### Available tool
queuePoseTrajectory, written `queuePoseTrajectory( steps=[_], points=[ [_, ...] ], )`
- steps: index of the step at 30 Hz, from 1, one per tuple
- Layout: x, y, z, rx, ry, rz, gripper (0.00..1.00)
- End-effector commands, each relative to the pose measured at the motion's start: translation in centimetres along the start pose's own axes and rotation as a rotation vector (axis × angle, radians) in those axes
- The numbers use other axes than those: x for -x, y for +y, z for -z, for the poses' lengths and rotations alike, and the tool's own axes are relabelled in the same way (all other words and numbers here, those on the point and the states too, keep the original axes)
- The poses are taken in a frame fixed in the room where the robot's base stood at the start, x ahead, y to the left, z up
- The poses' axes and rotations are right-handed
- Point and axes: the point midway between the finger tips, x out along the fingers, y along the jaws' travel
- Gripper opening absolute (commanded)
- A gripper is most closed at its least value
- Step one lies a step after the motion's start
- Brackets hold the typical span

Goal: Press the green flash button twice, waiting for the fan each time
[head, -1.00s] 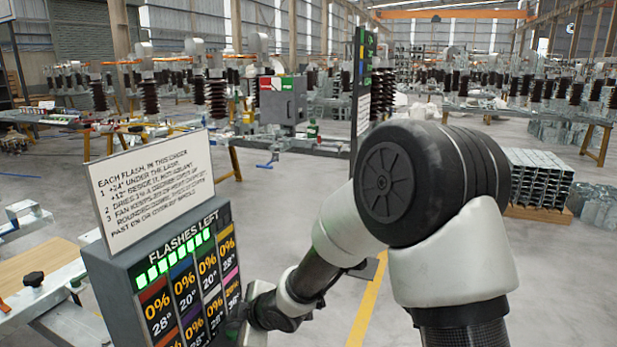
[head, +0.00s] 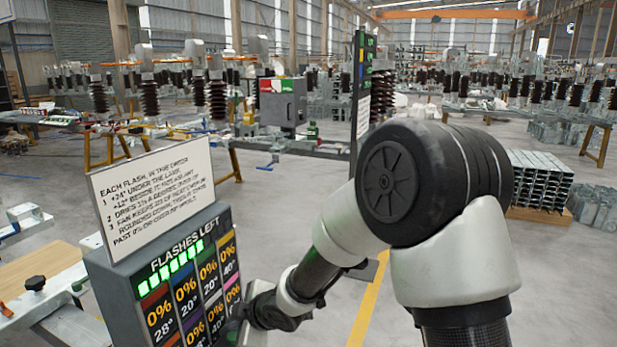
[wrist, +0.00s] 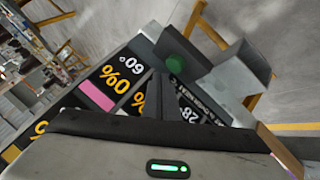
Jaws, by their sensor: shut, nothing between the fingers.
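The dark panel box (head: 128,277) stands at lower left in the head view, headed FLASHES LEFT, with a row of lit green bars (head: 170,267). Below are coloured lanes reading 0% with different temperatures. The green button (wrist: 178,65) shows as a dark green round shape in the wrist view, beside the panel's lettering. My gripper (wrist: 157,78) is shut and empty, its fingertips close to the button; I cannot tell whether they touch it. In the head view my gripper is at the panel's right side, low in the picture, mostly hidden.
A white instruction sign (head: 152,200) stands on top of the panel. A grey angled plate (wrist: 238,75) sits beside the button in the wrist view. A tall dark post with coloured labels (head: 362,100) stands behind. The floor right of the panel is open.

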Motion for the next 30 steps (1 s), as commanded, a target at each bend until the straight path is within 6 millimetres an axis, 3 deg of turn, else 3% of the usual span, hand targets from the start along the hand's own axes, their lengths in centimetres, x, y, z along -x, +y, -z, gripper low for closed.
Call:
queuePoseTrajectory(
  steps=[10, 30],
  points=[
    [0.3, 0.2, 0.2, 0.0, 0.0, 0.0, 0.0],
    [4.3, 3.1, 3.1, -0.001, 0.0, -0.001, 0.0]
  ],
)
